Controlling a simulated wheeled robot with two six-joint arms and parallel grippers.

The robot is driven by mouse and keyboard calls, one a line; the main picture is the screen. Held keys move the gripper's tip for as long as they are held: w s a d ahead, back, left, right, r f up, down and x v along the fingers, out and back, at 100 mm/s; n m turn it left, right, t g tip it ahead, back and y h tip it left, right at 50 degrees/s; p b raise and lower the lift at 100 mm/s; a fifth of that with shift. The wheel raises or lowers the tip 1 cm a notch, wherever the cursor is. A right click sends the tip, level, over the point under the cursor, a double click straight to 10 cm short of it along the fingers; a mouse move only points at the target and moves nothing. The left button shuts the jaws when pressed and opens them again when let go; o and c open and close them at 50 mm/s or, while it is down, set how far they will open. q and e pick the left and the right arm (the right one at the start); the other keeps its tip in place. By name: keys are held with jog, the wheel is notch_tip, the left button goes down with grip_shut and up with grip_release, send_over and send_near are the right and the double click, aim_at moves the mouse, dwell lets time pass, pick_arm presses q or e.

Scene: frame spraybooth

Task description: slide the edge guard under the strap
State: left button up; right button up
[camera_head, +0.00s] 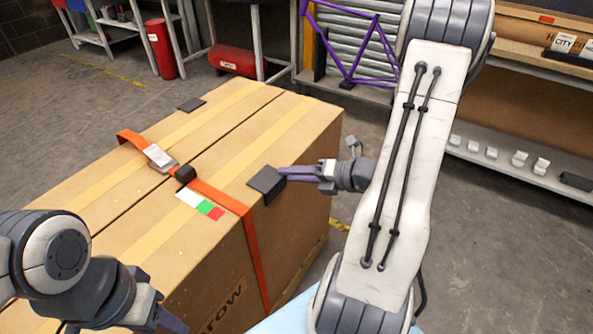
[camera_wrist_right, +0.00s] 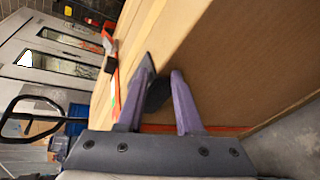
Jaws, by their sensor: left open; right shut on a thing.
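The edge guard (camera_head: 266,184) is a dark, bent piece at the right top edge of a large cardboard box (camera_head: 110,217). My right gripper (camera_head: 282,175) is shut on it from the right; the guard also shows between the fingers in the right wrist view (camera_wrist_right: 157,93). The orange strap (camera_head: 228,201) crosses the box top and runs down its near side. The guard is beside the strap, with a small gap visible, not under it. Whether the guard touches the box is unclear. My left gripper (camera_head: 170,322) is open at the bottom left, partly cut off.
A metal buckle (camera_head: 160,158) and a black block (camera_head: 185,174) sit on the strap. A white, green and red label (camera_head: 203,206) lies close by. Another dark piece (camera_head: 191,104) rests at the box's far edge. Shelving (camera_head: 520,165) stands at the right, with open floor between.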

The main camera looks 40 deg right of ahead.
jog(key=shift+s+a+f, duration=0.25)
jog(key=shift+a+f, duration=0.1)
jog(key=o, duration=1.1)
jog(key=shift+w, duration=0.1)
jog(key=shift+d+r, duration=0.1)
